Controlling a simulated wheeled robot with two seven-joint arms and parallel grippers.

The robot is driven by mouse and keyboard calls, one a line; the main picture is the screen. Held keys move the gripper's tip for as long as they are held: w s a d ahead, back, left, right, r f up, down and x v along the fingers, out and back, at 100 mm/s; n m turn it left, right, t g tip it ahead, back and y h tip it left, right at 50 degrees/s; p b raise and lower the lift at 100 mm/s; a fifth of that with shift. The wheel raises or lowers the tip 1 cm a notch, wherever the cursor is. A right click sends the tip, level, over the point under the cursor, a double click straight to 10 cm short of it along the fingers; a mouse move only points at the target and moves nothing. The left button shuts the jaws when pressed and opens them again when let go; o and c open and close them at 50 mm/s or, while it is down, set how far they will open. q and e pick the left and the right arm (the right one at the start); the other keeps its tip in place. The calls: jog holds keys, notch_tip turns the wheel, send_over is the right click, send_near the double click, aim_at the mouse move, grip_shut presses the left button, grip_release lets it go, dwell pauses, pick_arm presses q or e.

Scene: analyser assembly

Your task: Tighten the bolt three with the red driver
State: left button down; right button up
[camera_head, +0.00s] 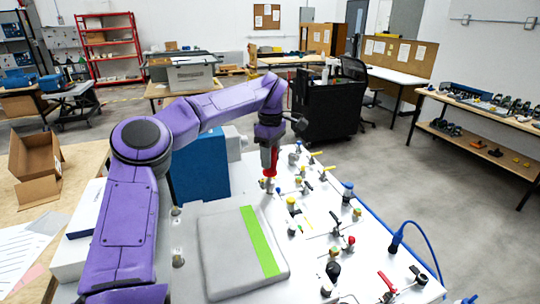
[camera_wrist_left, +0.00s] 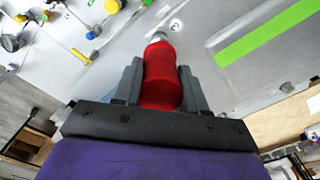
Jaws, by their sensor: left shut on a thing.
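My left gripper (camera_head: 270,146) is shut on the red driver (camera_head: 269,161), which points down over the white panel (camera_head: 310,245) near the blue box's right side. In the left wrist view the red driver (camera_wrist_left: 162,80) sits between the two grey fingers of my left gripper (camera_wrist_left: 162,84). Its far end is close to a round mark with a "3" (camera_wrist_left: 175,25) on the panel. The bolt three itself is hidden or too small to make out, so I cannot tell whether the driver touches it. My right gripper is not in view.
A grey cover with a green stripe (camera_head: 222,262) lies in front of the driver. Several valves and coloured knobs, such as a red knob (camera_head: 349,242), crowd the panel to the right. A blue box (camera_head: 200,172) stands to the left. A blue hose (camera_head: 428,240) loops at the right edge.

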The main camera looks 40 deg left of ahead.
pick_arm(q)
jog(key=shift+f+b, duration=0.3)
jog(key=shift+f, duration=0.45)
